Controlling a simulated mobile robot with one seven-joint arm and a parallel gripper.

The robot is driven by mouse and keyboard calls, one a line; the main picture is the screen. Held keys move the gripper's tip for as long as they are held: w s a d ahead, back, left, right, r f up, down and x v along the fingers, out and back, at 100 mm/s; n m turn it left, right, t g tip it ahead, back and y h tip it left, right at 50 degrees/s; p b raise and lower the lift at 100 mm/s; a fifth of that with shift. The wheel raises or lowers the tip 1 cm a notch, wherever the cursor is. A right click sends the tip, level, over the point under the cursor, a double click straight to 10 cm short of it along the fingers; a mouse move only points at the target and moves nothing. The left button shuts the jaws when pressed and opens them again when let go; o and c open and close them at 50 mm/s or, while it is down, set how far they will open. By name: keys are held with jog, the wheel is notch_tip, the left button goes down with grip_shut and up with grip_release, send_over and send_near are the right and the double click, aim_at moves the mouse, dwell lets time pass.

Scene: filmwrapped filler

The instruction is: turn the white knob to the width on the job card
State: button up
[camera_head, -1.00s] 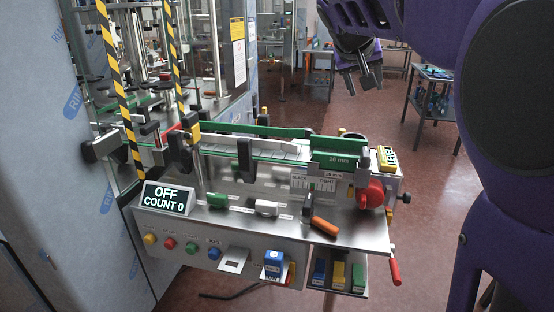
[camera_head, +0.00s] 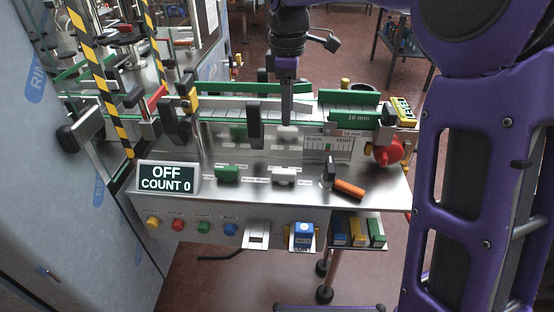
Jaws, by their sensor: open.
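The white knob (camera_head: 284,177) sits on the sloped steel front panel, to the right of a green knob (camera_head: 228,174), with small printed marks beside both. My gripper (camera_head: 287,122) is open and empty, pointing down over the conveyor, above and behind the white knob and apart from it. Its fingers look edge-on. A green plate (camera_head: 358,118) on the conveyor reads 16 mm, and a smaller label below it also reads 16 mm.
A display (camera_head: 167,178) reads OFF, COUNT 0. A black lever and an orange handle (camera_head: 349,189) stand right of the white knob. A red knob (camera_head: 389,152) is at the right end. Black clamps (camera_head: 255,128) rise along the conveyor. Coloured buttons line the front.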

jog(key=b, duration=0.1)
send_near(284, 170)
jog(key=shift+n, duration=0.3)
notch_tip(284, 170, down, 9)
jog(key=shift+c, duration=0.3)
jog(key=shift+w, duration=0.1)
grip_shut()
